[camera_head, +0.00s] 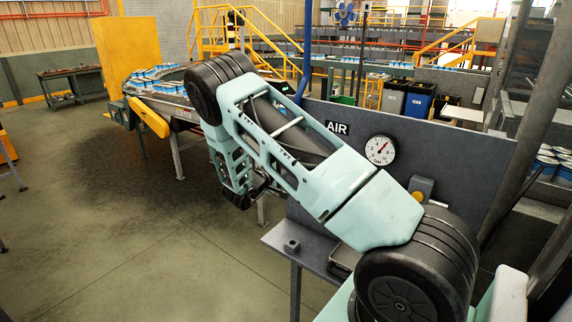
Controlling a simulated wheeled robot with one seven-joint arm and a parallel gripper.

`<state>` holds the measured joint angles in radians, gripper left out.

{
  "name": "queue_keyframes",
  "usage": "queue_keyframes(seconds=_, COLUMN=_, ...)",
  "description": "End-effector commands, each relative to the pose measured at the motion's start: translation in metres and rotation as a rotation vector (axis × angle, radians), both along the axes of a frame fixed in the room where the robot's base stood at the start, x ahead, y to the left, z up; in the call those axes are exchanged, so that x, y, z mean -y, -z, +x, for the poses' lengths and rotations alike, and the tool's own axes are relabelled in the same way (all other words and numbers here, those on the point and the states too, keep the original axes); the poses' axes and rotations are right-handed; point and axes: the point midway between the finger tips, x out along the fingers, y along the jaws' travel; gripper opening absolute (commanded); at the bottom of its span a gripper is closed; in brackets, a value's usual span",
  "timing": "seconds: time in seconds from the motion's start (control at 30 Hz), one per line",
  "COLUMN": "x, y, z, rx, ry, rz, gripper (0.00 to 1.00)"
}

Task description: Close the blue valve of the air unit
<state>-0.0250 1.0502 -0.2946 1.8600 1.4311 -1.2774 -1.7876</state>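The air unit is a dark grey upright panel (455,150) with a white-on-black AIR sign (338,128) and a round white gauge (380,149) with a red needle. A vertical blue pipe (305,50) rises at its left edge. I cannot make out a blue valve on the panel; my pale green arm crosses in front and hides much of its lower part. My gripper (258,192) hangs at the arm's far end, left of the panel. It is dark, small and partly covered by the arm, so its fingers cannot be read.
A yellow block (421,187) is on the panel, right of my arm. A grey ledge (292,246) juts out below. A curved roller conveyor (165,88) with blue-and-white cans stands behind. The floor at left is clear.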

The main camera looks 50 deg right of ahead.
Motion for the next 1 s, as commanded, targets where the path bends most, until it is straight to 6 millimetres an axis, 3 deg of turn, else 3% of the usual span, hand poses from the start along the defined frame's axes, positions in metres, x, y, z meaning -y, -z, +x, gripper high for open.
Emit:
queue_keyframes(seconds=0.3, x=-0.001, y=0.000, z=0.001, rx=-0.003, ry=-0.004, rz=0.000, gripper=0.16)
queue_keyframes(seconds=0.33, x=-0.001, y=0.000, z=0.001, rx=-0.003, ry=-0.004, rz=0.000, gripper=0.41)
queue_keyframes(seconds=0.4, x=-0.001, y=0.000, z=0.001, rx=-0.003, ry=-0.004, rz=0.000, gripper=0.61)
queue_keyframes(seconds=0.77, x=-0.004, y=0.001, z=0.000, rx=-0.002, ry=-0.003, rz=0.000, gripper=0.61)
queue_keyframes(seconds=1.0, x=-0.042, y=0.005, z=-0.002, rx=-0.001, ry=-0.006, rz=0.000, gripper=0.61)
